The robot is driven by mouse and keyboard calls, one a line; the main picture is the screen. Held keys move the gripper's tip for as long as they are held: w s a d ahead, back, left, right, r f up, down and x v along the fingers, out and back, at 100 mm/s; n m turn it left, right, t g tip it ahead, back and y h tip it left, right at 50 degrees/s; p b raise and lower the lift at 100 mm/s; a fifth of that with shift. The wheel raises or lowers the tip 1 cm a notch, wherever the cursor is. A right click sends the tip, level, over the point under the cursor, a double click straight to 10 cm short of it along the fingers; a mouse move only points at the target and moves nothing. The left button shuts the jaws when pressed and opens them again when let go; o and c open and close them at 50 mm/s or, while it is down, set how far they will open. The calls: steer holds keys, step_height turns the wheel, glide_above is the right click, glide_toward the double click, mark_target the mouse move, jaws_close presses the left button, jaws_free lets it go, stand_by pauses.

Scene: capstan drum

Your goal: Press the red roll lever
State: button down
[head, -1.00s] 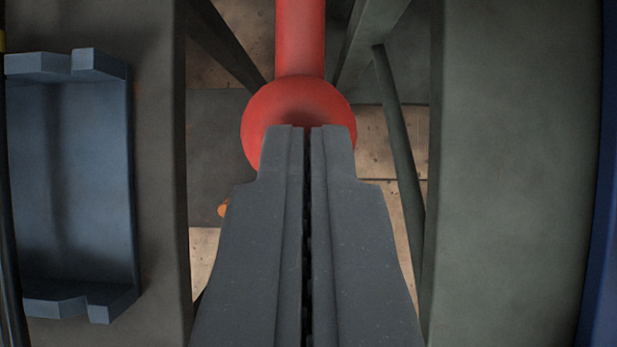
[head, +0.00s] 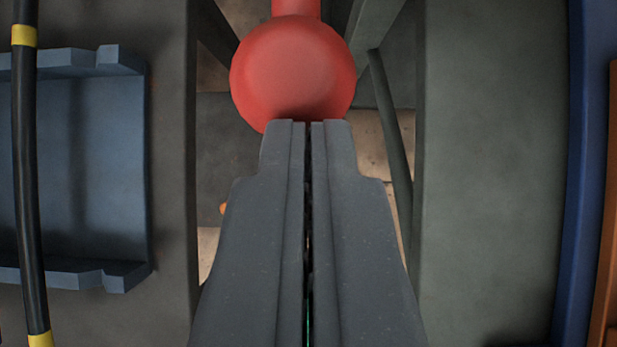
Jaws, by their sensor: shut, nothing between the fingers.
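The red roll lever (head: 294,70) shows at the top centre of the head view, with a round red ball end and a red shaft running up out of the picture. My gripper (head: 308,124) is shut and empty, with its fingers pointing up the picture. The fingertips overlap the lower edge of the ball. I cannot tell whether they touch it or are just in front of it.
Grey-green upright panels stand close on the left (head: 172,150) and right (head: 490,170). A blue bracket (head: 110,170) and a black cable with yellow bands (head: 27,180) are at the left. Dark struts (head: 385,120) cross the gap behind the lever.

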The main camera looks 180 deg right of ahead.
steer(key=v, duration=1.1)
steer(key=shift+w+r+p, duration=0.25)
steer(key=shift+w+p, duration=0.1)
steer(key=shift+w, duration=0.05)
steer(key=shift+a, duration=0.15)
steer(key=s+d+r+m+t, duration=0.1)
steer(key=s+d+r+t, duration=0.2)
steer(key=r, duration=1)
steer(key=s+d+r+m+t+h, duration=0.1)
steer(key=s+d+r, duration=0.5)
steer(key=r, duration=0.6)
steer(key=s+d+r+m+t+h, duration=0.1)
steer(key=s+d+r+t, duration=0.3)
steer(key=d+r, duration=0.4)
step_height(320, 180, up, 6)
steer(key=shift+s+f+t, duration=0.2)
steer(key=shift+s+t, duration=0.1)
steer(key=shift+s, duration=0.05)
